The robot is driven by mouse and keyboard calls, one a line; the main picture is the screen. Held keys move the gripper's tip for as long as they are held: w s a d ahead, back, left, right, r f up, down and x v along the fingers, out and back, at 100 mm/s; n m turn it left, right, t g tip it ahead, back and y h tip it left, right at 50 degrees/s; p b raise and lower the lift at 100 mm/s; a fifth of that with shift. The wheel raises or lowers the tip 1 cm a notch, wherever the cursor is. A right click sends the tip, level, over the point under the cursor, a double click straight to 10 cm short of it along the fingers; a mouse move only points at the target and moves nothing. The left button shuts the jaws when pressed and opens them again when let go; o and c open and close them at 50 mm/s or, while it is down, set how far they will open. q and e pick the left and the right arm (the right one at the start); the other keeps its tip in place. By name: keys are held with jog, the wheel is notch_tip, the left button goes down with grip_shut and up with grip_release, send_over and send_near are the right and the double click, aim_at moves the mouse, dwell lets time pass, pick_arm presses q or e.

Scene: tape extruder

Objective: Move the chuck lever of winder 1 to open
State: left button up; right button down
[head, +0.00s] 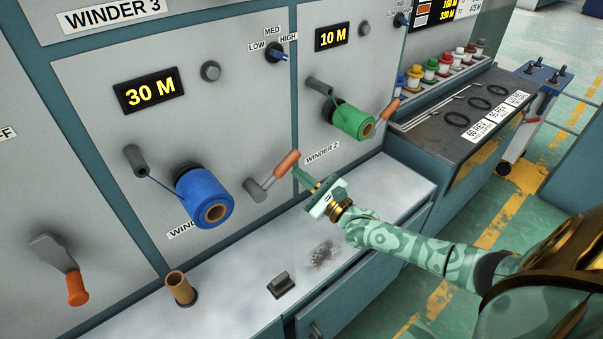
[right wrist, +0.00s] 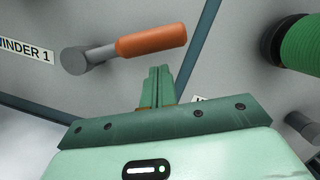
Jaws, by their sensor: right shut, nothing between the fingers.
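The chuck lever of winder 1 has an orange grip (head: 286,164) on a grey arm and hub, right of the blue roll (head: 205,197). It points up and to the right. In the right wrist view the orange grip (right wrist: 151,40) lies above the fingertips, beside the WINDER 1 label (right wrist: 25,50). My right gripper (head: 301,176) is shut and empty, just below and right of the grip's end. In the right wrist view the gripper (right wrist: 158,72) shows a small gap to the grip. I cannot tell their depth gap. My left gripper is out of view.
Winder 2's green roll (head: 349,121) and its orange-handled lever (head: 388,111) are to the right. Another orange-handled lever (head: 75,287) is at the lower left. A light ledge below carries a brown tube core (head: 180,287) and a dark block (head: 281,284).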

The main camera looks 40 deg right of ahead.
jog(key=shift+a+r, duration=0.3)
jog(key=shift+r, duration=0.15)
jog(key=shift+r, duration=0.15)
